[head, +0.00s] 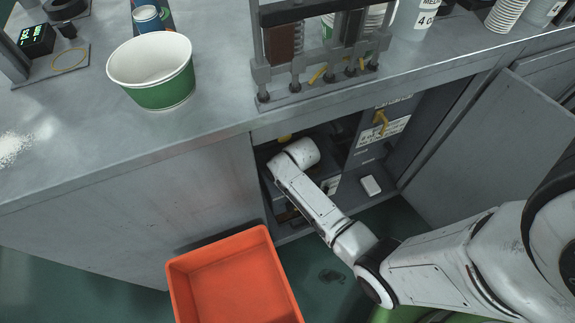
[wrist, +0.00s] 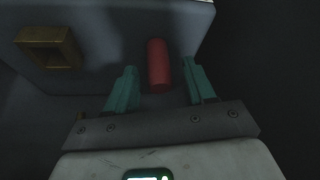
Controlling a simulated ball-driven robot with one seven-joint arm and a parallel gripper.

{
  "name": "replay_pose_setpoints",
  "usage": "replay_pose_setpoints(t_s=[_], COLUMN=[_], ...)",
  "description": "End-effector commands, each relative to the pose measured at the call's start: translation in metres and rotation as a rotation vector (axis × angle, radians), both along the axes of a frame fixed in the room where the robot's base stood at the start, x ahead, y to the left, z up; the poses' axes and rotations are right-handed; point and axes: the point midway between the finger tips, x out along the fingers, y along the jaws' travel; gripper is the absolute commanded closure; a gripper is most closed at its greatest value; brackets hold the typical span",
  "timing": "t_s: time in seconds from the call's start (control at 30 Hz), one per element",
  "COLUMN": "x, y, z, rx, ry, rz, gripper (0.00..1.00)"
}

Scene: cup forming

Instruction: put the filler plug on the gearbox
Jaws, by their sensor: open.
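In the wrist view my gripper (wrist: 159,68) is open, with its two teal fingers apart. A red cylinder (wrist: 158,66), which looks like the filler plug, lies between the fingers; gaps show on both sides. Behind it is a dark grey casing (wrist: 105,30), probably the gearbox, with a square brass-coloured frame (wrist: 48,47) at the left. Whether the cylinder sits in the casing or only rests against it, I cannot tell. In the head view my arm reaches into the open cabinet (head: 345,130) under the bench; my fingers and the red cylinder are hidden there.
The steel bench top (head: 225,80) overhangs the cabinet. An open door (head: 490,140) stands at the right, beside my arm. An orange crate (head: 235,275) stands on the floor in front. A small white box (head: 371,186) lies on the cabinet floor. A green-white tub (head: 160,85) is on the bench.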

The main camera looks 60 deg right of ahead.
Motion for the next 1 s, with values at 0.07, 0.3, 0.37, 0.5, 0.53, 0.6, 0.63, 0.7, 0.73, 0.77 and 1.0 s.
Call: replay_pose_setpoints(t_s=[0.07,0.3,0.37,0.5,0.53,0.6,0.63,0.7,0.73,0.77,1.0], x=[-0.006,-0.024,-0.028,-0.034,-0.035,-0.037,-0.039,-0.044,-0.048,-0.054,-0.133], y=[0.002,0.006,0.008,0.009,0.009,0.01,0.012,0.019,0.024,0.031,0.101], z=[0.019,0.063,0.072,0.087,0.088,0.092,0.093,0.097,0.098,0.1,0.142], rx=[-0.001,-0.001,0.0,0.0,0.0,0.0,0.001,0.003,0.006,0.007,0.024], ry=[-0.002,-0.002,0.0,0.0,0.0,0.002,0.005,0.014,0.024,0.035,0.191], rz=[0.0,0.0,0.0,0.0,0.0,0.001,0.004,0.016,0.025,0.036,0.173], gripper=[0.46,0.46,0.46,0.46,0.46,0.46,0.46,0.46,0.46,0.46,0.46])
